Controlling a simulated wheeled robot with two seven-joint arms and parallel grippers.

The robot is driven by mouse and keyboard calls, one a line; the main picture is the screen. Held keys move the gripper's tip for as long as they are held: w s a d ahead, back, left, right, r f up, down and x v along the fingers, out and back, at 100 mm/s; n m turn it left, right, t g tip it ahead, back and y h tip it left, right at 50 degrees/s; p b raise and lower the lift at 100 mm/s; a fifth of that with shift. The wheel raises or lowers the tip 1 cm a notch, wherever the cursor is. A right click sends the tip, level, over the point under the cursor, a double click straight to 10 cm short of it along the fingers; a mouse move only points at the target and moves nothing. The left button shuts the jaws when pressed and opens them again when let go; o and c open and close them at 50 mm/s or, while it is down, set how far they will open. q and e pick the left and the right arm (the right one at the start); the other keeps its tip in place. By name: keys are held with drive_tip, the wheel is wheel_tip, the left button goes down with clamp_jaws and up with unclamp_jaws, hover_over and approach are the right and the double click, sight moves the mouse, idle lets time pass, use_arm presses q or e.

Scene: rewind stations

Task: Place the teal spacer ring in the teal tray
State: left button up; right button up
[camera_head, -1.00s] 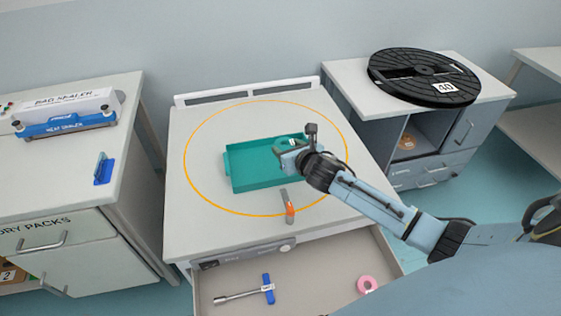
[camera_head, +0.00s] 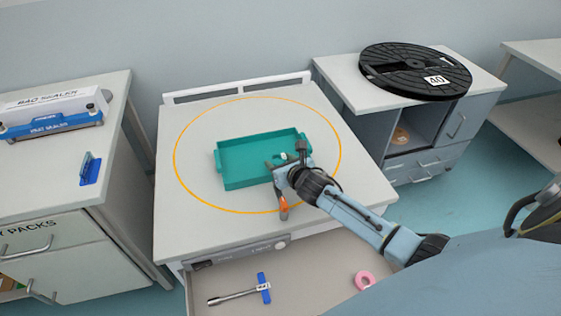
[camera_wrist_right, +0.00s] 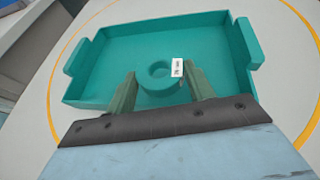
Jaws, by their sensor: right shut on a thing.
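The teal tray (camera_head: 240,150) sits on the worktop inside the orange circle. It also fills the upper part of the right wrist view (camera_wrist_right: 120,50). My right gripper (camera_head: 279,162) is over the tray's near right part. In the right wrist view its two fingers (camera_wrist_right: 157,90) are shut on the teal spacer ring (camera_wrist_right: 160,70), which has a small white label. The ring shows against the tray floor; I cannot tell whether it touches the floor. In the head view the ring is mostly hidden by the gripper. My left gripper is not in view.
The open drawer (camera_head: 235,280) below holds a blue-handled tool (camera_head: 263,288) and a pink ring (camera_head: 364,280). A black reel (camera_head: 415,72) lies on the right cabinet, a bag sealer (camera_head: 50,122) on the left.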

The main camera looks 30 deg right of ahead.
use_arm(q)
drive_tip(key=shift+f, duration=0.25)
use_arm(e)
drive_tip(key=shift+f, duration=0.4)
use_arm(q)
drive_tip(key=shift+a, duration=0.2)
use_arm(e)
drive_tip(key=o, duration=1)
drive_tip(key=shift+c, duration=0.2)
drive_tip(key=shift+r, duration=0.2)
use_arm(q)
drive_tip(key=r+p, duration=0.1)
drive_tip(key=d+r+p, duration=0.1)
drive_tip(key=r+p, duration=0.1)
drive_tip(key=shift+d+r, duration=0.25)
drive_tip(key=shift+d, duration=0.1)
use_arm(e)
drive_tip(key=v, duration=1.2)
drive_tip(key=shift+r, duration=0.4)
drive_tip(key=shift+d, duration=0.1)
